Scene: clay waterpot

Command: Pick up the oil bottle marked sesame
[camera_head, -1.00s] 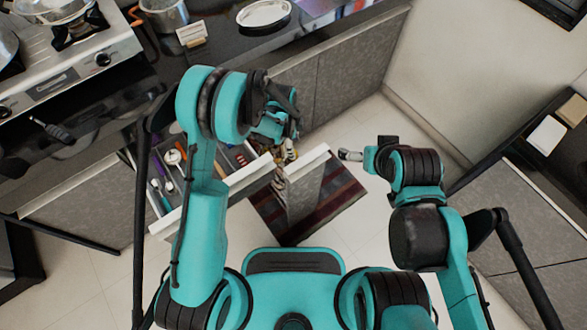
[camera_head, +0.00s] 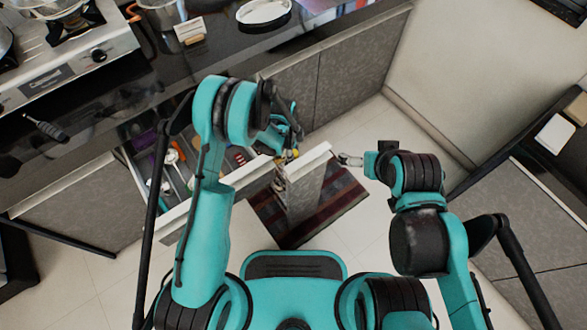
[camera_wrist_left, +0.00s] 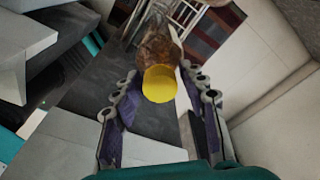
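A brown bottle (camera_wrist_left: 158,48) with a yellow cap (camera_wrist_left: 160,83) shows in the left wrist view, seen from its cap end. No label is readable there, so I cannot tell whether it is marked sesame. My left gripper (camera_wrist_left: 160,105) is open, with its fingers on either side of the cap and a visible gap on each side. In the head view my left gripper (camera_head: 291,150) is over the narrow pull-out cabinet, and hides most of what is there. My right gripper (camera_head: 350,160) is at the right of that cabinet, small and seen side-on.
The pull-out's pale front panel (camera_head: 308,175) stands right beside my left gripper. An open drawer (camera_head: 232,183) with utensils is to its left. A metal wire rack (camera_wrist_left: 208,16) shows beyond the bottle. A striped rug (camera_head: 335,205) lies on the floor.

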